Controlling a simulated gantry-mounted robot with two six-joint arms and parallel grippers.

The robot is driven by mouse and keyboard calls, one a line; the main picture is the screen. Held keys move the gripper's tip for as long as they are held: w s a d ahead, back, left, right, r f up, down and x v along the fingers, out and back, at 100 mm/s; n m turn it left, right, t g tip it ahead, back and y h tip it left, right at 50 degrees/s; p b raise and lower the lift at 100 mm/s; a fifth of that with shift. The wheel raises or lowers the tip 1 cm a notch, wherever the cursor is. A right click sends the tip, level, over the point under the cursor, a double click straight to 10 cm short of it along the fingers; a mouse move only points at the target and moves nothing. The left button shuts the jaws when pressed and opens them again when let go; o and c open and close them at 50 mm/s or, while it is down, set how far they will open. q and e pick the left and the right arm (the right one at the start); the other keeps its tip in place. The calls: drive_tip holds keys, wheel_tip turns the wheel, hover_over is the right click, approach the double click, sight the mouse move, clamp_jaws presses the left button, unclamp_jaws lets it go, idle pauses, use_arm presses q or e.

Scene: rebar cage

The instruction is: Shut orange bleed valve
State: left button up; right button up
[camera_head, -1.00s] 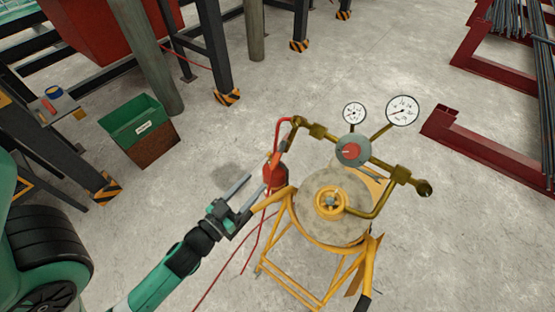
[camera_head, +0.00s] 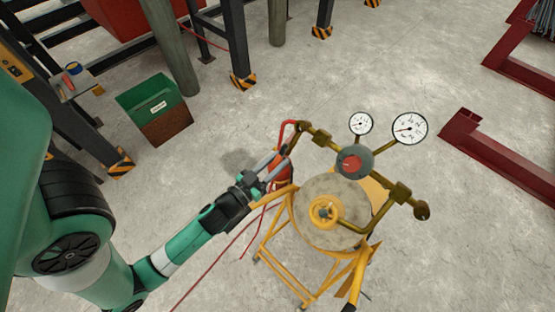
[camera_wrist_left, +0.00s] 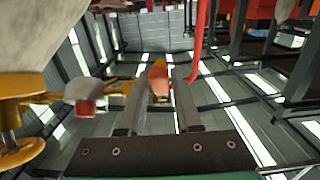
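The orange bleed valve handle (camera_wrist_left: 160,78) shows in the left wrist view, between the two finger tips with a gap on each side. In the head view it is mostly hidden by my left gripper (camera_head: 275,162). The left gripper is open, its fingers pointing up and right at the left end of the brass pipework (camera_head: 322,138). A red body (camera_head: 281,174) sits just below the fingers, partly covered. I cannot tell whether a finger touches the valve. My right gripper is not in view.
A yellow stand (camera_head: 280,240) carries a round grey drum (camera_head: 345,215). Two white gauges, one small (camera_head: 361,123) and one larger (camera_head: 409,128), stand above the pipework. A red hose (camera_head: 287,128) loops close to the fingers. A green bin (camera_head: 152,108) stands at left on open floor.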

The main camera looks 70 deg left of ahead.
use_arm(q)
clamp_jaws()
idle(1.1)
